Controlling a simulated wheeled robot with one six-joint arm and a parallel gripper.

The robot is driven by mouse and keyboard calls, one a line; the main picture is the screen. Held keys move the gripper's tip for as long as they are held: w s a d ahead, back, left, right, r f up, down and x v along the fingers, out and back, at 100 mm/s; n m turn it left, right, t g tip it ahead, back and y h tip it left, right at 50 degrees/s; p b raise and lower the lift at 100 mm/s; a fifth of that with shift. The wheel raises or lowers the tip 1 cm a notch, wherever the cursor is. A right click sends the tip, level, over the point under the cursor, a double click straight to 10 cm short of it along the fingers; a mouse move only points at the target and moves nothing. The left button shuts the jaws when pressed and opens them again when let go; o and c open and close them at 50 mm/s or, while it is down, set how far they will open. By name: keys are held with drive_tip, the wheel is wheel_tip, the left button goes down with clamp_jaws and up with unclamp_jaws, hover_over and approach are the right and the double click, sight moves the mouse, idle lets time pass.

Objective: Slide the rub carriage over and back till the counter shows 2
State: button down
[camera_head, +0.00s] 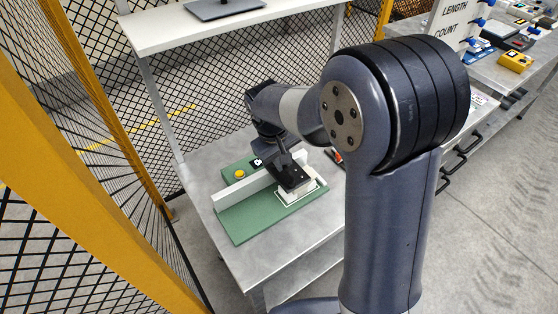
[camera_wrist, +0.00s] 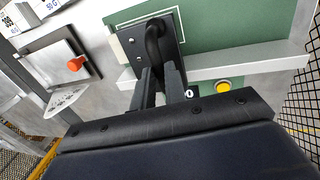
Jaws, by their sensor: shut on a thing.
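The green board (camera_head: 243,228) lies on a grey table with a pale rail (camera_head: 240,194) along it. The rub carriage, with its black handle (camera_wrist: 154,42), is at the right end of the board in the head view, at a white-outlined rectangle (camera_wrist: 178,17). My gripper (camera_wrist: 161,82) is shut on the handle; it also shows in the head view (camera_head: 291,174), where it covers much of the carriage. The small counter (camera_wrist: 190,93) sits beyond the rail beside a yellow button (camera_wrist: 223,86) and appears to read 0.
Yellow-framed black mesh fencing (camera_head: 105,120) closes the left and back. A white shelf (camera_head: 190,27) stands above the table's back. In the wrist view, a grey plate with an orange knob (camera_wrist: 76,63) lies at the left. The board's left part is clear.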

drive_tip(key=c, duration=1.5)
unclamp_jaws()
drive_tip(key=shift+w+d, duration=0.2)
drive_tip(key=shift+o, duration=0.2)
drive_tip(key=shift+r, duration=0.1)
wheel_tip(320, 180, up, 10)
drive_tip(key=s+a, duration=0.1)
drive_tip(key=shift+s+a+r, duration=0.15)
drive_tip(key=shift+a+r, duration=0.1)
drive_tip(key=shift+a, duration=0.15)
